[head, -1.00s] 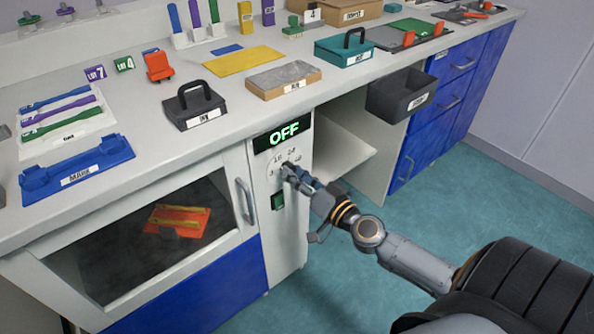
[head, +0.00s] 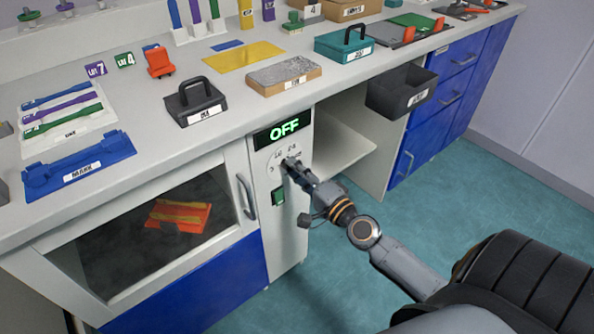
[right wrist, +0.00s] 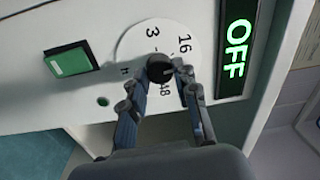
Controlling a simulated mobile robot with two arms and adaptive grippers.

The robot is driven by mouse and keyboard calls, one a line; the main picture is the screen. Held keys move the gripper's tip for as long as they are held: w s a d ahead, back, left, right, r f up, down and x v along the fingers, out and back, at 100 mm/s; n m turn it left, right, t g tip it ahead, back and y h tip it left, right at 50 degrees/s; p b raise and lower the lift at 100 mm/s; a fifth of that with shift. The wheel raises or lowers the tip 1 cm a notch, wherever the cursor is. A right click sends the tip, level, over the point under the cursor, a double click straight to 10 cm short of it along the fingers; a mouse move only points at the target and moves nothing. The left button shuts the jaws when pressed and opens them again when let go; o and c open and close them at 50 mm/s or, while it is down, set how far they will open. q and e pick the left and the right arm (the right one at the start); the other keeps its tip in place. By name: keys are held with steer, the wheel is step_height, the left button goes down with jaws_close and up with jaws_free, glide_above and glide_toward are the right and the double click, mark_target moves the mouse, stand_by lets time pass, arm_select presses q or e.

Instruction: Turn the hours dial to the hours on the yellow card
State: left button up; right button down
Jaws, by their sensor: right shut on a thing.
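The hours dial (right wrist: 135,43) is a round white plate on the front panel, with numbers such as 3, 16 and 48 showing around a dark knob (right wrist: 160,67). In the head view the dial (head: 275,158) sits just below the OFF display. My right gripper (head: 290,165) is shut on the knob, its two fingers on either side of it in the right wrist view (right wrist: 163,80). The fingers hide part of the dial, and I cannot tell the pointer's setting. A flat yellow sheet (head: 243,56) lies on the bench; no writing on it is legible. My left gripper is not in view.
A green switch (head: 279,194) is just below the dial, and the display (head: 283,131) is just above. The oven door handle (head: 246,197) is close on the left. An open shelf bay (head: 345,145) and a dark bin (head: 402,92) are on the right.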

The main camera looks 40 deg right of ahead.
arm_select(q)
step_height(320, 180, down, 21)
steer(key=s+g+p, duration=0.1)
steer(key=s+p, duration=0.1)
steer(key=p, duration=0.4)
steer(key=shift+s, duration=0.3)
arm_select(e)
steer(key=shift+f+m+h, duration=0.1)
steer(key=shift+m+h, duration=0.4)
steer(key=shift+m, duration=9.5)
steer(key=shift+a, duration=0.1)
steer(key=c, duration=1)
jaws_free()
steer(key=s, duration=1.2)
steer(key=shift+d, duration=0.25)
